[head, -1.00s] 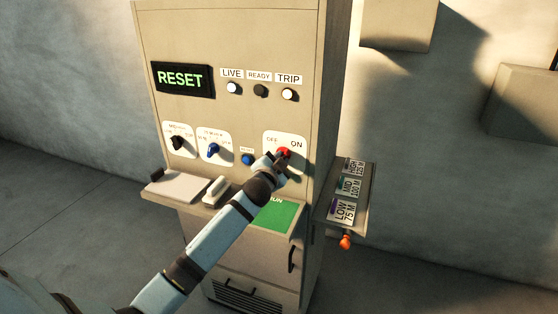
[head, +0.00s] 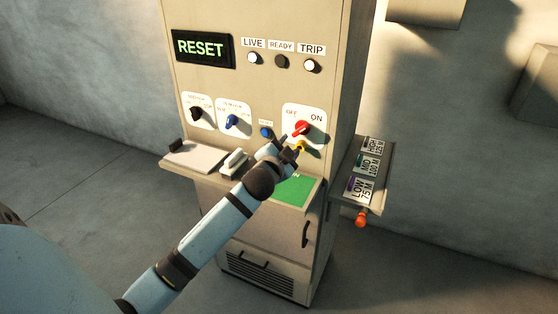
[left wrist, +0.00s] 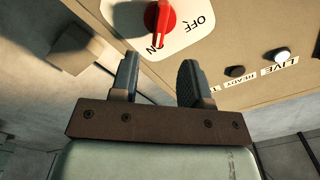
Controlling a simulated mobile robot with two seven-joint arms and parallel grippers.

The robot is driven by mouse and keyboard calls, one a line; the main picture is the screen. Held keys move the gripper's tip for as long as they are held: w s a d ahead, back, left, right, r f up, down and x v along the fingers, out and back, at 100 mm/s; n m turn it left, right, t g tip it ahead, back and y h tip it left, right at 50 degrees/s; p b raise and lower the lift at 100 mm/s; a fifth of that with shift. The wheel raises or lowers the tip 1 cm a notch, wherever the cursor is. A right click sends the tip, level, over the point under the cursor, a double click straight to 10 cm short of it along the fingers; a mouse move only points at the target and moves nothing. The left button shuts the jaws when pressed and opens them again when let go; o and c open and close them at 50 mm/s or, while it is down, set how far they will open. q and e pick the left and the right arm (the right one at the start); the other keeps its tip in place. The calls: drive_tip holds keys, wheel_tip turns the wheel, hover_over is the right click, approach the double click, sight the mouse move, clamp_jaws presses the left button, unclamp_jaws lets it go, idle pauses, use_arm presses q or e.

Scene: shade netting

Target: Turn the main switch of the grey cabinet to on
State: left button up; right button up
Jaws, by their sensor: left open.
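The grey cabinet (head: 270,85) stands in front of me. Its main switch is a red knob (head: 301,128) on a white plate marked OFF and ON. In the left wrist view the red knob (left wrist: 160,20) shows with its handle pointing at the ON mark. My left gripper (head: 295,147) is just below the knob in the head view. In the left wrist view its two fingers (left wrist: 158,65) are apart with nothing between them, clear of the knob. My right gripper is not seen.
A display reads RESET (head: 202,47). LIVE (head: 254,58) and TRIP (head: 309,65) lamps look white, READY (head: 281,62) dark. A shelf (head: 190,172) juts out below black and blue knobs; a side shelf (head: 372,185) holds labelled blocks.

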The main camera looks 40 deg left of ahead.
use_arm(q)
drive_tip(key=v, duration=0.5)
drive_tip(key=shift+s+d+b, duration=0.1)
drive_tip(key=shift+s+b, duration=0.25)
